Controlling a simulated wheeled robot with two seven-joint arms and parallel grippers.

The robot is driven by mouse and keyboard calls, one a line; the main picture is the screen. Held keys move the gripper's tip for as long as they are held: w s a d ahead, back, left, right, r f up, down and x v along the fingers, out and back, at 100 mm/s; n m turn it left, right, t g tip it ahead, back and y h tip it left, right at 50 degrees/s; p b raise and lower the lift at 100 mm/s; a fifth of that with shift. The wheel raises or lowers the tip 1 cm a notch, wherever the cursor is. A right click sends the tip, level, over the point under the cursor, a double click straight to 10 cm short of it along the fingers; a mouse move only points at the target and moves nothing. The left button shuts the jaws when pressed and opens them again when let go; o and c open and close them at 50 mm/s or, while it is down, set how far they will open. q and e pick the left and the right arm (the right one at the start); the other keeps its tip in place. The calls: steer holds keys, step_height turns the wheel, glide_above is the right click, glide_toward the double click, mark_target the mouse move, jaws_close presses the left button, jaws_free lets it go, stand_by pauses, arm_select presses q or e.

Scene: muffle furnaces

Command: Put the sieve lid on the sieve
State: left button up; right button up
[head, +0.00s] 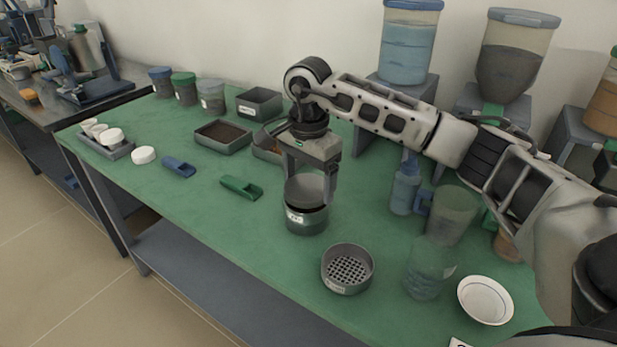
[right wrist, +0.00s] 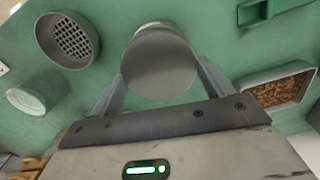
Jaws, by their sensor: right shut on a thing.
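My right gripper (head: 311,185) points down near the middle of the bench. It is shut on a round grey sieve lid (head: 305,188), which also shows between the fingers in the right wrist view (right wrist: 160,64). Directly below the lid is a grey cylindrical sieve (head: 306,218) with a white label. A dark band shows between lid and sieve; I cannot tell whether they touch. A separate open sieve (head: 348,285) with a perforated bottom stands nearer the front edge, empty; the right wrist view shows it at upper left (right wrist: 68,40). My left gripper is not in view.
A green scoop (head: 241,187) and a blue scoop (head: 178,167) lie to the left. Grey trays (head: 222,136) stand behind. Clear jars (head: 430,266) and a white bowl (head: 485,300) stand at right. Green bench top (head: 200,215) is free at front left.

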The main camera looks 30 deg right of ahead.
steer(key=shift+f+b, duration=0.3)
steer(key=shift+f, duration=0.15)
stand_by(0.4)
steer(key=o, duration=1)
steer(key=shift+c, duration=0.2)
steer(key=shift+r+p, duration=2.55)
steer(key=shift+r, duration=1)
steer(key=shift+f, duration=0.1)
